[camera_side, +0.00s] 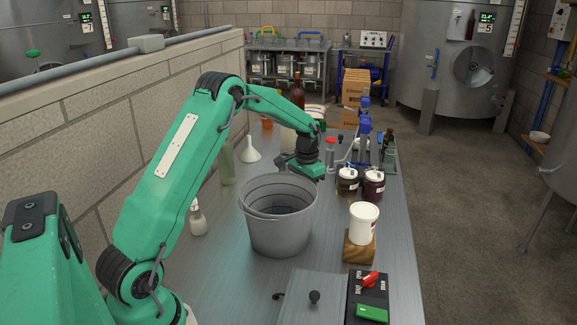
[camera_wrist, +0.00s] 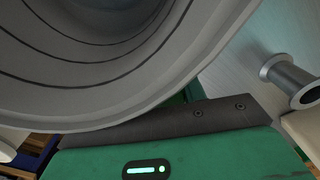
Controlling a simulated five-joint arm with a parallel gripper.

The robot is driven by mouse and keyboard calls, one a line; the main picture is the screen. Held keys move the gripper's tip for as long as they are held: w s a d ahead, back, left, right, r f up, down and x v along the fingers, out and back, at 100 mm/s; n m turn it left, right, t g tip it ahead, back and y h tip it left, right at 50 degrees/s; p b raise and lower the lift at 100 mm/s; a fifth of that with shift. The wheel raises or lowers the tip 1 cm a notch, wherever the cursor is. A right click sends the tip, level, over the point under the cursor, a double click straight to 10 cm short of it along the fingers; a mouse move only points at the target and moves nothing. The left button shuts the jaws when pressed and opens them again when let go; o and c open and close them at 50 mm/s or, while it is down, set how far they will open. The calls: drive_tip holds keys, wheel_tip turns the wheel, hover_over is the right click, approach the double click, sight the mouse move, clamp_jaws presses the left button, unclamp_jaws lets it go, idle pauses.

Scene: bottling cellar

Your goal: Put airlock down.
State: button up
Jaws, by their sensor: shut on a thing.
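My gripper (camera_side: 292,166) is low over the bench behind the far rim of the grey bucket (camera_side: 278,232). Its green body and dark jaw plate (camera_wrist: 195,118) fill the bottom of the wrist view. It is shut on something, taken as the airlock. The airlock itself is not plainly visible: the bucket and my gripper cover the space at the jaws. A large grey ringed form, seemingly the bucket's inside, fills the top of the wrist view (camera_wrist: 105,85). I cannot tell whether the held thing touches the bench.
A small red-capped item (camera_side: 330,143) stands just right of my gripper. Two dark jars (camera_side: 373,187) are further right. A white tub (camera_side: 364,222) sits on a wooden block (camera_side: 359,251). A white funnel (camera_side: 249,151) stands left. A metal spool-shaped fitting (camera_wrist: 290,80) lies right in the wrist view.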

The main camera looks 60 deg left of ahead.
wheel_tip(320, 180, up, 18)
idle(1.0)
drive_tip(key=shift+d+r, duration=0.1)
idle(0.4)
drive_tip(key=s+d+r+m, duration=0.2)
drive_tip(key=d+r, duration=0.2)
drive_tip(key=d, duration=0.6)
drive_tip(key=s+d+r+m, duration=0.1)
drive_tip(key=d+r, duration=0.3)
drive_tip(key=d, duration=0.6)
drive_tip(key=shift+s+d+r+m, duration=0.2)
drive_tip(key=shift+s+r+m, duration=0.15)
drive_tip(key=shift+m, duration=0.35)
drive_tip(key=shift+f, duration=0.1)
drive_tip(key=s+f+n, duration=0.3)
drive_tip(key=s+f, duration=0.3)
drive_tip(key=f, duration=0.7)
drive_tip(key=shift+s+f, duration=0.15)
drive_tip(key=shift+f, duration=0.2)
